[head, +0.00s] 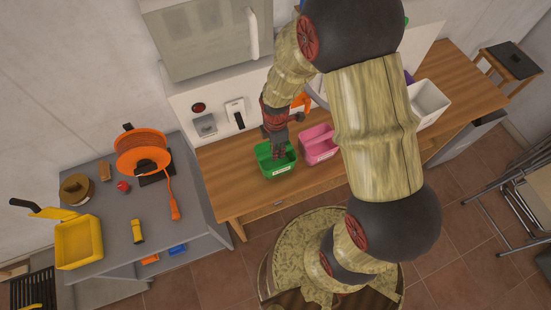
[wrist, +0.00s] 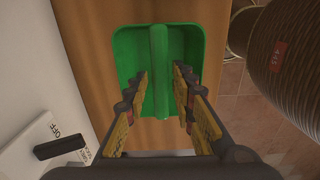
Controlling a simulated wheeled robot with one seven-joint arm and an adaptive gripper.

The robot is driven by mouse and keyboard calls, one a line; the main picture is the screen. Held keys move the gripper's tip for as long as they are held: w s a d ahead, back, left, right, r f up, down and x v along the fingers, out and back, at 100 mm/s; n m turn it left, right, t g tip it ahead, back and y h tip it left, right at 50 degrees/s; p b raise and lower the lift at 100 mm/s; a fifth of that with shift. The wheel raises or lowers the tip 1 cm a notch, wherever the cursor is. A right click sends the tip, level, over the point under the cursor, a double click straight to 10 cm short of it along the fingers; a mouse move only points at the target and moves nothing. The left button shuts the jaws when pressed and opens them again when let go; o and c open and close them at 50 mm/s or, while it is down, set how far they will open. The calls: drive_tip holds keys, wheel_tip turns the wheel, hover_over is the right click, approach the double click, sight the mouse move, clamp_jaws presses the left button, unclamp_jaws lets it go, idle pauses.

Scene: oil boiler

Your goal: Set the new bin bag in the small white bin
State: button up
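The small white bin (head: 430,101) stands toward the right of the wooden bench, partly behind my arm in the head view. A green bin (head: 282,171) stands at the bench's left part; it also shows in the wrist view (wrist: 192,38). A green roll-shaped thing (wrist: 159,62), perhaps the bin bag, lies lengthwise inside it. My gripper (head: 278,152) points down at the green bin. In the wrist view its fingers (wrist: 160,88) are apart, one on each side of the roll, with visible gaps. Finger depth relative to the roll is unclear.
A pink bin (head: 319,147) stands between the green and white bins. A white panel with a switch (head: 236,113) is close behind the green bin. A grey table (head: 110,215) at left holds an orange cable reel (head: 143,151) and a yellow box (head: 79,243).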

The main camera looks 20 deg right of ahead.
clamp_jaws()
idle(0.7)
